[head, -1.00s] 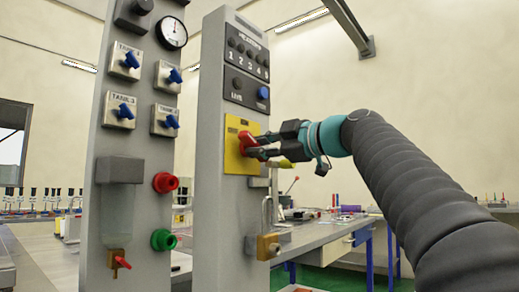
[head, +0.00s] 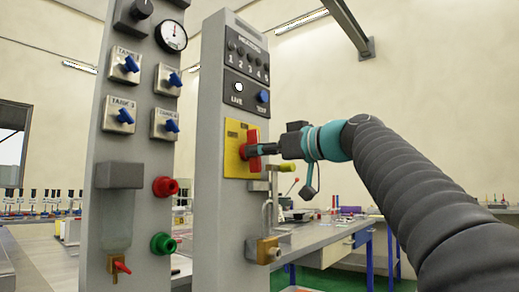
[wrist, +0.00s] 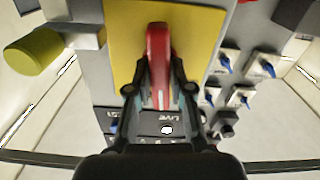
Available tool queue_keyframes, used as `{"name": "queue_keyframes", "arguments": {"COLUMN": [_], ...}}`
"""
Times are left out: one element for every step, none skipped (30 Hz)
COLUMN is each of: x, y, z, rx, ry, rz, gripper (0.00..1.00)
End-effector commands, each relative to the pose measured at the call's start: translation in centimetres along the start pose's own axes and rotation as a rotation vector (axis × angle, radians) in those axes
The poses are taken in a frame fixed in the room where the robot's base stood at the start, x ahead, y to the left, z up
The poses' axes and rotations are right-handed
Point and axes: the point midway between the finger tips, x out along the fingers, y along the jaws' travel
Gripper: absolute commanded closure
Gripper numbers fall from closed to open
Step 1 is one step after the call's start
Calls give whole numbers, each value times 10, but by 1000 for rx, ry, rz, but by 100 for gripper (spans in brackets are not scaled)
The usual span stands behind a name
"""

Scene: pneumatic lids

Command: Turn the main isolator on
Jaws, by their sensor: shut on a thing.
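The main isolator is a red handle (head: 254,143) on a yellow plate (head: 232,158), on the front of the right grey column. The handle stands upright in the head view. My gripper (head: 256,149) reaches it from the right and is shut on it. In the wrist view the red handle (wrist: 158,45) lies between my two fingers (wrist: 158,88), in front of the yellow plate (wrist: 122,25). The LIVE lamp (head: 238,87) above the plate glows white. It also shows white in the wrist view (wrist: 166,130).
A brass padlock (head: 267,248) hangs below the isolator, beside a bar with a yellow-green end (head: 288,168). The left column (head: 137,190) carries blue tank valves (head: 130,64), a gauge (head: 172,35) and red and green knobs. A workbench (head: 330,232) stands behind.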

Motion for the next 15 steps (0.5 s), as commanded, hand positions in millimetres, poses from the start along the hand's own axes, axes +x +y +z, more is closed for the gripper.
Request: {"name": "queue_keyframes", "arguments": {"x": [0,0,0,0,0,0,0,0,0,0,0,0,0,0,0], "y": [0,0,0,0,0,0,0,0,0,0,0,0,0,0,0], "z": [0,0,0,0,0,0,0,0,0,0,0,0,0,0,0], "rx": [27,44,61,75,86,100,110,117,126,133,138,144,147,149,152], "ry": [-2,-1,-1,-1,-1,-1,-1,-1,-1,-1,-1,-1,-1,-1,-1], "rz": [-1,-1,-1,-1,-1,-1,-1,-1,-1,-1,-1,-1,-1,-1,-1], "gripper": [100,100,100,100,100,100,100,100,100,100,100,100,100,100,100]}}
